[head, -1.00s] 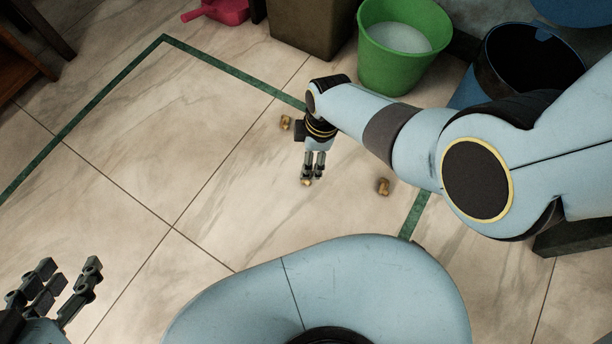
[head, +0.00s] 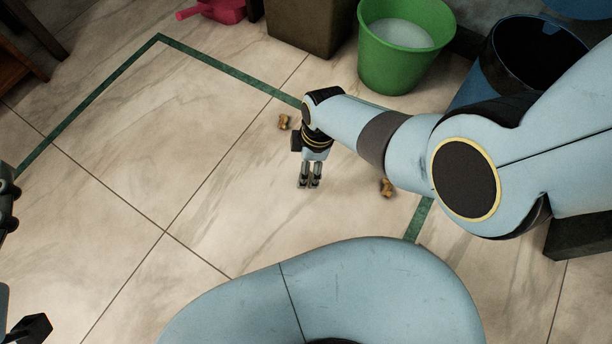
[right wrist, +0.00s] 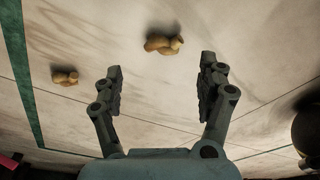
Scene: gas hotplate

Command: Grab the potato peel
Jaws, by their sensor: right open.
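Two small brown potato peels lie on the tiled floor in the head view, one (head: 283,121) left of my right wrist and one (head: 387,187) under the right forearm's edge. My right gripper (head: 309,187) points down at the floor between them, open and empty. In the right wrist view, one peel (right wrist: 163,44) lies beyond the gap between the open fingertips (right wrist: 160,66), apart from them. Another peel (right wrist: 65,77) lies outside the left finger. I cannot match these peels to those in the head view. My left gripper (head: 20,265) is partly cut off at the left edge; its fingers look apart.
A green bucket (head: 383,75) with pale liquid, a dark blue bin (head: 480,85) and a brown box (head: 305,28) stand at the back. A pink dustpan (head: 222,10) lies at the top. A green floor strip (head: 90,100) crosses the tiles. The floor at centre left is clear.

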